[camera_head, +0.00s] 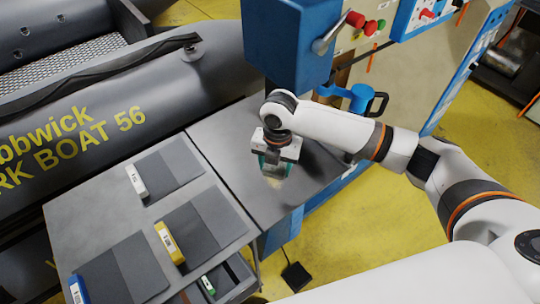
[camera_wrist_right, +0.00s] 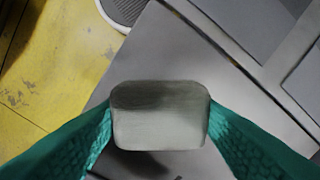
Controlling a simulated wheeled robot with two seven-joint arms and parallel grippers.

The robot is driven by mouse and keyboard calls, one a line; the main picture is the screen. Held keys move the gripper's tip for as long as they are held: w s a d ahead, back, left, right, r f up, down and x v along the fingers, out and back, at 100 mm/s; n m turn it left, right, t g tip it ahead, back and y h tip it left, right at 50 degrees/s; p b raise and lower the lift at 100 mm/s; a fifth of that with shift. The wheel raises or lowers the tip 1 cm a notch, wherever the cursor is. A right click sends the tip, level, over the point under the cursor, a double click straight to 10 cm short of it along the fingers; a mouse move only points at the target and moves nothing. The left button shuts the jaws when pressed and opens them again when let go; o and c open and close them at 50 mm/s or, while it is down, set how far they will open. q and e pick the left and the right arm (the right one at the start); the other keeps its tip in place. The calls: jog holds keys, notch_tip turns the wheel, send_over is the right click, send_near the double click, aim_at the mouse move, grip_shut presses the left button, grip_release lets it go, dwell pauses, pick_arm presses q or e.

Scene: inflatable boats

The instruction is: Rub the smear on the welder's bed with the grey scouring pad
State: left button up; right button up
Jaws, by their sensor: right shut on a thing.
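My right gripper (camera_head: 274,168), with green fingers, is over the welder's grey metal bed (camera_head: 225,135). It is shut on the grey scouring pad (camera_wrist_right: 160,115), which sits between the two fingers in the right wrist view. In the head view the pad (camera_head: 275,182) shows only as a small pale patch under the fingers. A dark patch (camera_wrist_right: 150,165) lies beside the pad on the bed; I cannot tell whether it is the smear or shadow. I cannot tell whether the pad touches the bed. My left gripper is not in view.
The blue welder head (camera_head: 290,45) stands just behind my right gripper. A blue clamp handle (camera_head: 360,98) is to the right. A side table (camera_head: 100,195) with grey patches and coloured tags adjoins the bed at left. A grey inflatable boat (camera_head: 120,95) lies behind.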

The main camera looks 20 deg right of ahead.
jog(key=n, duration=0.2)
jog(key=w+n+p, duration=0.1)
jog(key=n, duration=0.3)
jog(key=shift+w+a+f+n+p, duration=0.2)
jog(key=shift+w+f+n+p, duration=0.1)
jog(key=shift+w+f, duration=0.05)
jog(key=n, duration=0.2)
jog(key=f+n, duration=0.1)
jog(key=n, duration=0.1)
jog(key=shift+w+a+p, duration=0.1)
jog(key=shift+w+p, duration=0.25)
jog(key=b, duration=0.6)
send_over(271, 184)
notch_tip(271, 184, down, 6)
jog(key=shift+w+a, duration=0.1)
jog(key=shift+f+b, duration=0.3)
jog(key=shift+f, duration=0.65)
